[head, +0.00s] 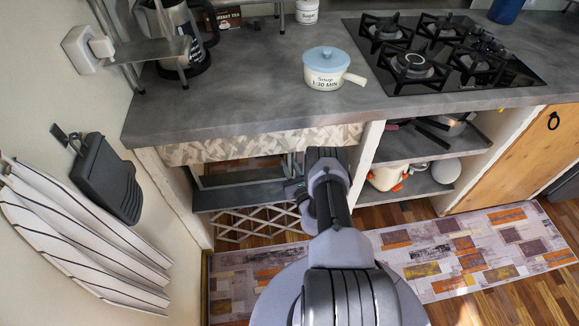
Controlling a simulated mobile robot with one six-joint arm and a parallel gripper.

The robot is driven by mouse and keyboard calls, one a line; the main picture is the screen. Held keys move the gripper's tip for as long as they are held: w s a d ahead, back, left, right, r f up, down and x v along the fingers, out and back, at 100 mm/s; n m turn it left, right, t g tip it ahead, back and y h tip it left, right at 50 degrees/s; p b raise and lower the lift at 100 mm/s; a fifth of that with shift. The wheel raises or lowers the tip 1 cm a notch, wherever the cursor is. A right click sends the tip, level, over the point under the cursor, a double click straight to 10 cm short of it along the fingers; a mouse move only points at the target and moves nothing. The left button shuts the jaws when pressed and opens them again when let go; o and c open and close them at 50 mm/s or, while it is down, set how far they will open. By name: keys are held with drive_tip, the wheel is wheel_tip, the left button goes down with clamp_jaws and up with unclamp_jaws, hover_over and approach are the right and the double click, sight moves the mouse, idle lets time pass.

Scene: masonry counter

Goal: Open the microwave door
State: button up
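What looks like the microwave (240,178) sits in the left alcove under the counter. Its top is hidden behind a patterned valance, and its right side is partly hidden by my arm. I see a dark lower front edge and pale vertical bars at the right, perhaps its handle; I cannot tell whether its door is shut. My arm reaches from the bottom of the head view to this alcove. My gripper (294,190) is at the arm's far end, close to the right side of the microwave front. Its fingers are too small and dark to read, and contact is unclear.
The grey counter (250,100) overhangs the alcove and carries a blue-lidded pot (325,68) and a gas hob (440,55). A white post (366,150) stands right of my gripper, beside open shelves. A patterned rug (480,248) covers the floor; a lattice rack (255,222) stands below.

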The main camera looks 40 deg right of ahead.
clamp_jaws()
idle(1.3)
